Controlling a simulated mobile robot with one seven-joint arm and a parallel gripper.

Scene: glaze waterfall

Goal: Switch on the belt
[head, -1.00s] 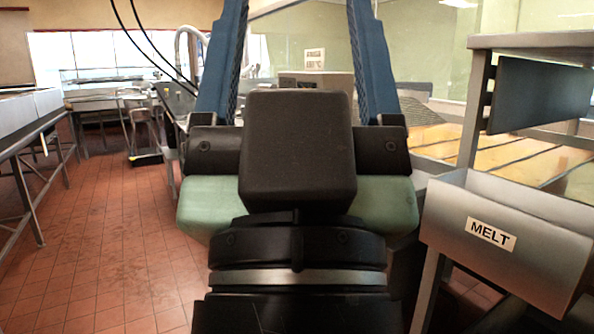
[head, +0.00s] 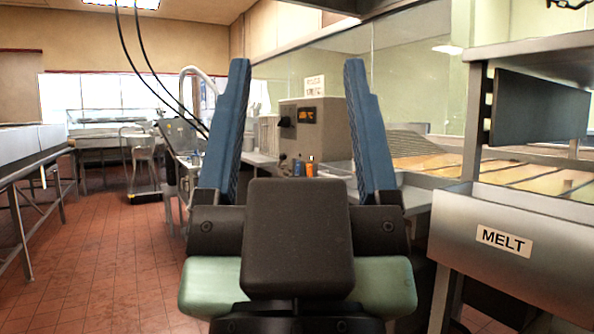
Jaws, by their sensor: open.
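My gripper (head: 297,75) is open and empty, its two blue fingers spread apart and pointing up and forward. Between the fingers, farther off, stands a grey control box (head: 335,140) with an orange-lit display (head: 307,116) and a dark knob (head: 285,122) on its front. Below the box are small orange and blue items (head: 304,168) that look like buttons or switches; they are too small to tell. The conveyor belt (head: 405,148) runs to the right of the box, partly hidden by the right finger. The gripper is well short of the box and touches nothing.
A steel bin labelled MELT (head: 505,240) stands close on the right, under a dark panel (head: 535,108). A steel table (head: 35,150) lines the left. A wheeled stand (head: 143,165) is farther back. The red tiled floor (head: 100,240) is clear at the left.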

